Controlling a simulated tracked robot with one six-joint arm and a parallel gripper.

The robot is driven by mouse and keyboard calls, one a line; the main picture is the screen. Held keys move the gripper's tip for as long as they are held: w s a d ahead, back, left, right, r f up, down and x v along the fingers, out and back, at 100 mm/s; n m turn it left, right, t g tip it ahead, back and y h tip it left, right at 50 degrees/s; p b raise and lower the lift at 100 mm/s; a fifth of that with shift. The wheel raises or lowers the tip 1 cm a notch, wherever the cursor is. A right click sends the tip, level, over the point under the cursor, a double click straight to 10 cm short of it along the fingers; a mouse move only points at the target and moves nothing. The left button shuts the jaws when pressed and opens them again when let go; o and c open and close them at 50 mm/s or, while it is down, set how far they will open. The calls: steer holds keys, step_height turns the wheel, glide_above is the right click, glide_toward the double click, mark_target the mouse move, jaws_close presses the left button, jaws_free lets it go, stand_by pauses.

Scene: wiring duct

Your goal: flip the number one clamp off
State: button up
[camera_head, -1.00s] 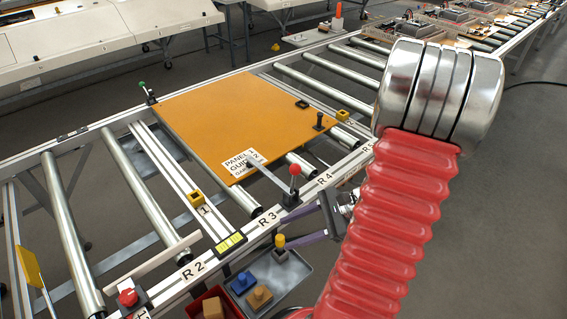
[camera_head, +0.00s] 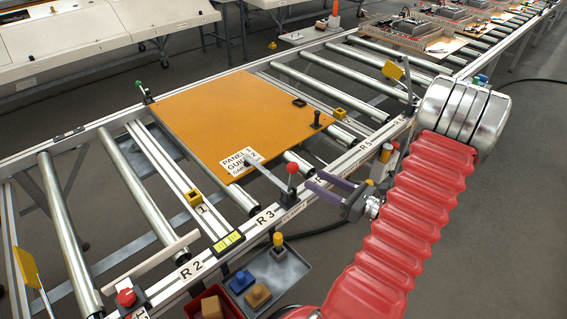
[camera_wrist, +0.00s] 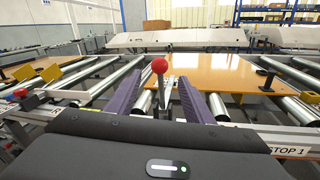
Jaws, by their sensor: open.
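A toggle clamp with a red ball handle (camera_head: 292,168) stands on the front rail, its metal arm (camera_head: 268,176) reaching over the near edge of the orange panel (camera_head: 225,120). In the wrist view the red ball (camera_wrist: 160,66) stands upright between and beyond my purple fingers. My gripper (camera_head: 312,180) is open and empty, just right of the red ball, with its fingers pointing toward it. A green-knobbed post (camera_head: 139,85) stands at the panel's far left corner. A black knob (camera_head: 317,118) stands near its right edge.
The front rail carries labels such as R 2 and R 3. A red knob (camera_head: 126,297) sits at the lower left. A grey tray (camera_head: 280,268) with coloured blocks hangs in front of the rail. Yellow flags (camera_head: 393,70) and metal rollers (camera_head: 140,185) lie around the panel.

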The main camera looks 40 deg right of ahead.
steer(key=x, duration=1.4)
steer(key=shift+s, duration=0.15)
steer(key=shift+c, duration=0.6)
jaws_close()
steer(key=shift+d, duration=0.15)
